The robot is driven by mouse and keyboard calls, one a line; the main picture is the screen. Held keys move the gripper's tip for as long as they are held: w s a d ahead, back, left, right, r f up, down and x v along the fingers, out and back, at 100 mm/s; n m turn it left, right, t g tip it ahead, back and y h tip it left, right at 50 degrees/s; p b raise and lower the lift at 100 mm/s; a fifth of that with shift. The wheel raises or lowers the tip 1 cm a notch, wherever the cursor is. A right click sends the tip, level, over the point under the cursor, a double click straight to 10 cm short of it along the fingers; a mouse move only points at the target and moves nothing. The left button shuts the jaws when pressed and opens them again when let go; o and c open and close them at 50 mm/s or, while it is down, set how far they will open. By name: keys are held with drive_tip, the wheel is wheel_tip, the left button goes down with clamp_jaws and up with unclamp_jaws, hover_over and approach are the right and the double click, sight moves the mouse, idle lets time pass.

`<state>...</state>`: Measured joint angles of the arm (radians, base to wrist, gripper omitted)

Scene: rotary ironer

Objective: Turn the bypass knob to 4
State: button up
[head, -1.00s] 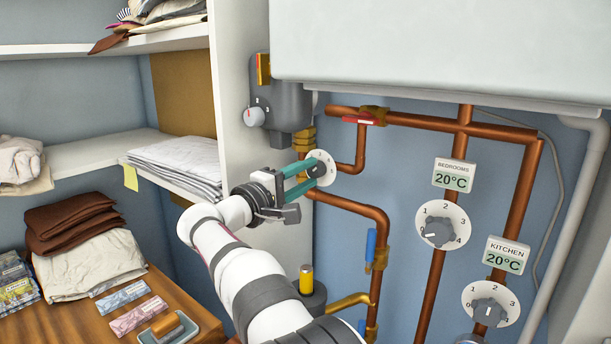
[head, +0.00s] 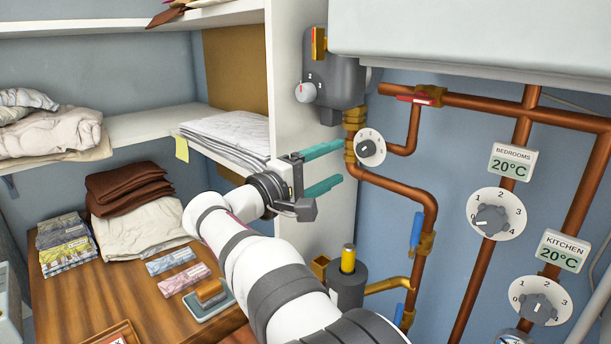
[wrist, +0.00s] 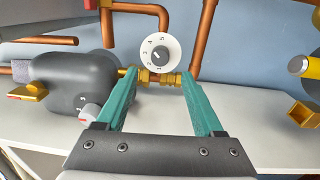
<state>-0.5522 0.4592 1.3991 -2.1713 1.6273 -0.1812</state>
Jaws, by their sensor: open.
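A small round white dial with a dark grey knob (head: 369,147) sits on the copper pipe beside the grey pump unit. No label naming it bypass is legible. In the wrist view the same knob (wrist: 159,54) faces me, ahead of the fingertips and roughly centred between them. Its dial has several numbers; a pale pointer mark shows on the knob, but I cannot tell surely which number it meets. My gripper (head: 337,164) has its two green fingers spread and empty, left of the dial and apart from it. The open fingers also show in the wrist view (wrist: 157,78).
The grey pump unit (head: 334,82) with its own small knob (head: 306,92) is above my fingers. A red-handled valve (head: 416,99) and blue-handled valve (head: 416,230) are near. Larger bedrooms (head: 492,220) and kitchen (head: 539,307) dials are right. Shelves with linen stand left.

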drive_tip(key=v, duration=0.9)
drive_tip(key=s+d+f+m+g+y, duration=0.2)
drive_tip(key=s+d+f+g, duration=0.35)
drive_tip(key=d, duration=0.25)
drive_tip(key=s+d+f+m+g+y, duration=0.1)
drive_tip(key=s+d+f+m+g, duration=0.25)
drive_tip(key=s+d+f, duration=0.35)
drive_tip(key=s+a+f+m+g+y, duration=0.2)
drive_tip(key=s+f+m+y, duration=0.2)
drive_tip(key=s, duration=0.6)
drive_tip(key=s+a+f+m+g+y, duration=0.2)
drive_tip(key=s+f+m+y, duration=0.3)
drive_tip(key=s+f+y, duration=0.3)
drive_tip(key=s+a, duration=0.1)
drive_tip(key=s, duration=0.2)
drive_tip(key=shift+s+f, duration=0.15)
drive_tip(key=shift+f, duration=0.25)
